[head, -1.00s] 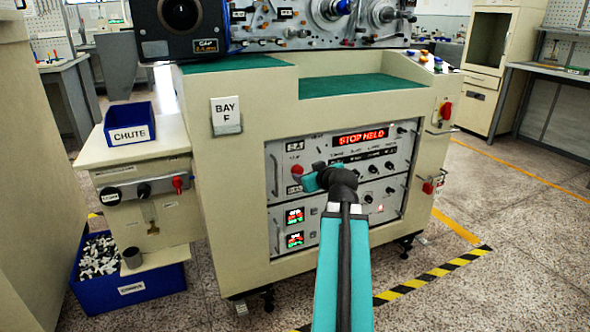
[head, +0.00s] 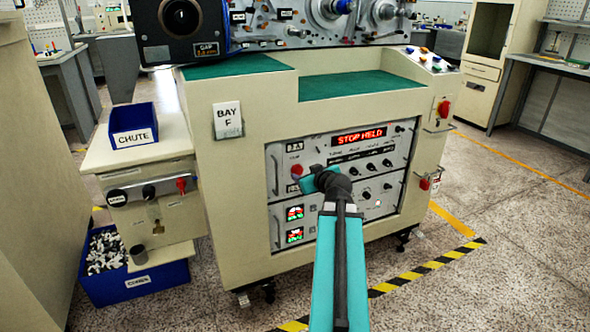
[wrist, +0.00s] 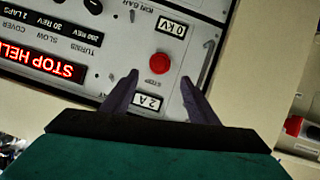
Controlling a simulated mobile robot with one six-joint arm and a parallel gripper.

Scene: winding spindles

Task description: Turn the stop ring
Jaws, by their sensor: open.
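The red round button (wrist: 160,64) on the grey control panel faces the wrist camera, with small lettering beside it; it also shows in the head view (head: 297,168). A separate ring around it is too small to make out. My gripper (wrist: 159,76) is open and empty. In the wrist view its two dark fingertips straddle the line to the button, apart from each other, with the button seen between and slightly beyond them. I cannot tell how far they are from the panel. In the head view the teal gripper body (head: 316,181) is beside the button, fingertips unclear.
A red display (head: 359,136) reads "STOP HELD". Labels "0 kV" (wrist: 173,23) and "2 A" (wrist: 148,102) flank the button. A panel handle (head: 275,175) stands left of it. A blue chute bin (head: 133,125) and side shelf (head: 100,157) lie further left.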

